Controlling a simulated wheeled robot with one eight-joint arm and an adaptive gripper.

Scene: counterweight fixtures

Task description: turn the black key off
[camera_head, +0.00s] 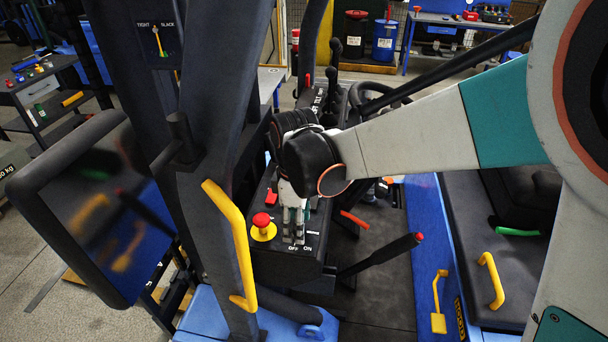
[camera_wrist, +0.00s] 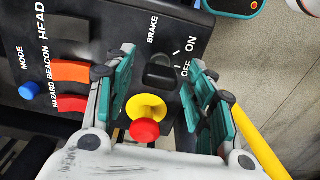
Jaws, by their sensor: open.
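The black key (camera_wrist: 160,72) stands up from the dark console panel, beside the white OFF and ON marks in the wrist view. I cannot tell which mark it points to. My gripper (camera_wrist: 160,62) is open, with one teal-padded finger on each side of the key and a visible gap to both. In the head view my gripper (camera_head: 293,238) reaches down to the panel just above the OFF and ON labels.
A red mushroom button on a yellow base (camera_wrist: 147,108) sits close to the key; it also shows in the head view (camera_head: 263,228). Orange and red rockers (camera_wrist: 70,72) and a blue button (camera_wrist: 29,91) lie left. A yellow handrail (camera_head: 232,240) stands left of the console, a black lever (camera_head: 380,256) right.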

